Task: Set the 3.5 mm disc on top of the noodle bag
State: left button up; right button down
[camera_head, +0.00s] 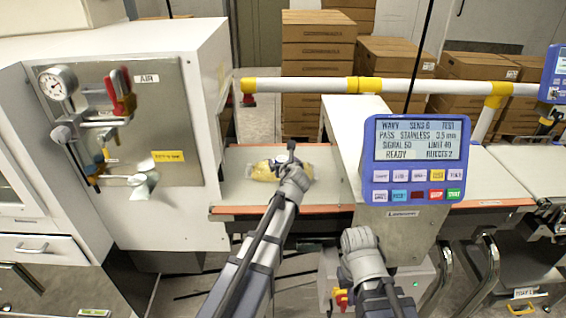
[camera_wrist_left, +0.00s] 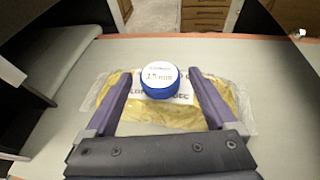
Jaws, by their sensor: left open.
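The noodle bag (camera_head: 263,171), a clear packet with yellow contents and a printed label, lies flat on the belt. It also shows in the left wrist view (camera_wrist_left: 222,92). The blue disc (camera_wrist_left: 160,82), with a white top marked 3.5 mm, appears to rest on the middle of the bag. My left gripper (camera_wrist_left: 157,76) is open over the bag, with one finger on each side of the disc and a gap at each. In the head view my left gripper (camera_head: 287,162) hides part of the bag. My right gripper (camera_head: 359,238) is low in front of the console; its fingers are not clear.
The pale belt (camera_head: 235,192) has bare room around the bag, with an orange front edge. A white cabinet (camera_head: 200,110) stands to the left. A blue display console (camera_head: 416,160) stands to the right, and a white-and-yellow rail (camera_head: 310,84) runs behind.

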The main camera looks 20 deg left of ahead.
pick_arm(q)
jog(key=shift+s+d+r+p, duration=0.1)
jog(key=shift+s+r+p, duration=0.15)
jog(key=shift+r+p, duration=0.1)
jog(key=p+v, duration=0.4)
jog(key=v, duration=0.7)
jog(key=shift+s, duration=0.15)
jog(key=shift+d, duration=0.1)
jog(key=s+d+f+n+g+h, duration=0.1)
jog(key=s+d+f+n+g, duration=0.2)
jog(key=s+n, duration=0.5)
jog(key=s+d+f+n+g+h, duration=0.2)
jog(key=s+d+f+n+g, duration=0.2)
jog(key=s+n, duration=0.4)
jog(key=s+d+f+n+g+h, duration=0.1)
jog(key=s+d+f+n+g, duration=0.3)
jog(key=s+n, duration=0.5)
notch_tip(320, 180, down, 2)
jog(key=shift+f+n+g+h, duration=0.15)
jog(key=shift+n+g+h, duration=0.15)
jog(key=shift+n+g, duration=0.65)
jog(key=shift+d, duration=0.15)
